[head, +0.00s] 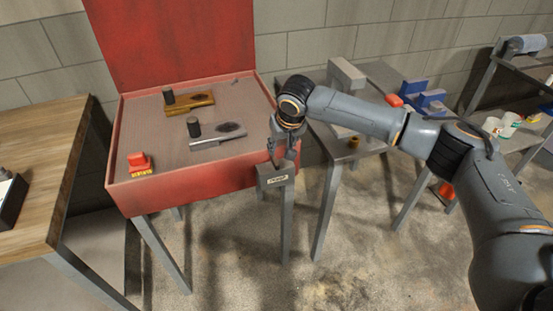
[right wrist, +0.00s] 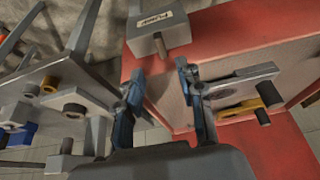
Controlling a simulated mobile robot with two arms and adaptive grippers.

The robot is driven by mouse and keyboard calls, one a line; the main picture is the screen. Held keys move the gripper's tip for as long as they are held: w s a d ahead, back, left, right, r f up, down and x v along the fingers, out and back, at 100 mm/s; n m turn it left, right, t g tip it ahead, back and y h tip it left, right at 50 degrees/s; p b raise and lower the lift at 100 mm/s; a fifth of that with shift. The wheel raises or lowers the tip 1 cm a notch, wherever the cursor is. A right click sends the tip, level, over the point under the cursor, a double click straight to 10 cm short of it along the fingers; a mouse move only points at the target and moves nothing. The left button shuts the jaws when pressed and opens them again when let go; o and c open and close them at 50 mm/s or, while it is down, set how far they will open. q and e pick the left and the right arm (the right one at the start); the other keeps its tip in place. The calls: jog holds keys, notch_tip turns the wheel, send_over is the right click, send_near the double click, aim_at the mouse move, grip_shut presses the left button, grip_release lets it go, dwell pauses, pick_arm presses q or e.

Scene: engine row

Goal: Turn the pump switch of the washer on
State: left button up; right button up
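The washer (head: 190,185) is a red open basin on legs with its red lid raised at the back. A small grey switch box (head: 277,181) labelled PUMP sits at its front right corner. In the right wrist view the box (right wrist: 150,22) shows at the top, with a short brown lever (right wrist: 160,46) sticking out of it. My right gripper (head: 284,148) is just above the box in the head view. In the right wrist view its two fingers (right wrist: 160,75) are apart with nothing held, and the lever lies beyond their tips. My left gripper is not in view.
In the washer lie a gold rod-like part (head: 190,105), a grey one (head: 217,141), dark cylinders and a red block (head: 139,161) with a yellow label. A wooden table (head: 42,140) stands left. A grey bench (head: 345,150) with parts stands right, under my arm.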

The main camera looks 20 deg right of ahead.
aim_at(276, 162)
jog(key=x, duration=1)
jog(key=shift+w+p, duration=0.1)
jog(key=shift+p, duration=0.25)
grip_shut()
